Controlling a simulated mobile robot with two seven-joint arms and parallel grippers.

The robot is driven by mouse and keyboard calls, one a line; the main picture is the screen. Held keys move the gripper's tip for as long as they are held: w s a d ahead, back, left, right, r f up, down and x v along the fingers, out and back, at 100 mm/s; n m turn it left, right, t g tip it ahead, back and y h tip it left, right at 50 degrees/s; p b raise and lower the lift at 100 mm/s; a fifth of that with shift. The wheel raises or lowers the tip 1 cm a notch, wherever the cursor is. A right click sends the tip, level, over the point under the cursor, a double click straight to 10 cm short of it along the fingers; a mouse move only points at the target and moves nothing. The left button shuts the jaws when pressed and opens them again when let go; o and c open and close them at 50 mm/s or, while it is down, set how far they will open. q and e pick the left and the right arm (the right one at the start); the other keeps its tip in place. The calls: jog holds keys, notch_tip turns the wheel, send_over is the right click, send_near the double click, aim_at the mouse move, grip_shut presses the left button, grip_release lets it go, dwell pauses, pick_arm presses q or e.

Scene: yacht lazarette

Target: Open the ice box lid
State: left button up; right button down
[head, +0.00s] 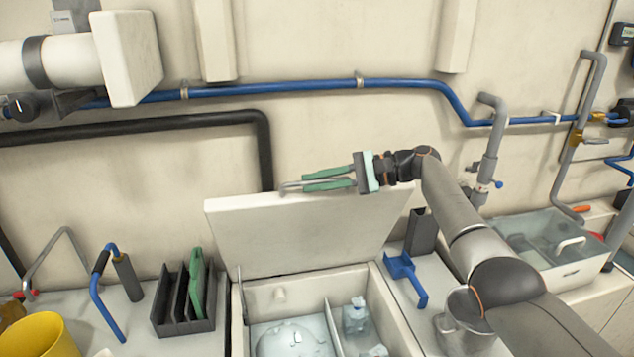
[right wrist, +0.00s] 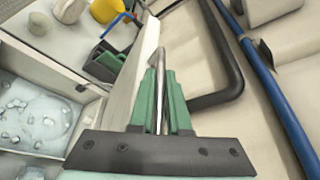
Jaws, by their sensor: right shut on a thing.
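The white ice box lid (head: 300,235) stands raised and tilted back near the wall, hinged at the rear of the ice box (head: 393,312). My right gripper (head: 304,181) is at the lid's top edge, its green fingers shut on the metal lid handle (head: 288,187). The right wrist view shows the handle bar (right wrist: 161,72) between the green fingers and the lid (right wrist: 139,88) beside them. The box interior is exposed, with a divider and pale icy contents in its compartments. My left gripper is not in view.
A black pipe (head: 265,150) and a blue pipe (head: 300,88) run along the wall behind the lid. A dark rack (head: 183,325) stands left of the box.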

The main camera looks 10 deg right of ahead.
jog(key=c, duration=0.9)
grip_release()
jog(key=shift+f, duration=0.1)
jog(key=b+v, duration=0.1)
jog(key=v, duration=1.1)
jog(key=shift+d+b, duration=0.3)
jog(key=shift+b, duration=0.05)
jog(key=shift+c, duration=0.2)
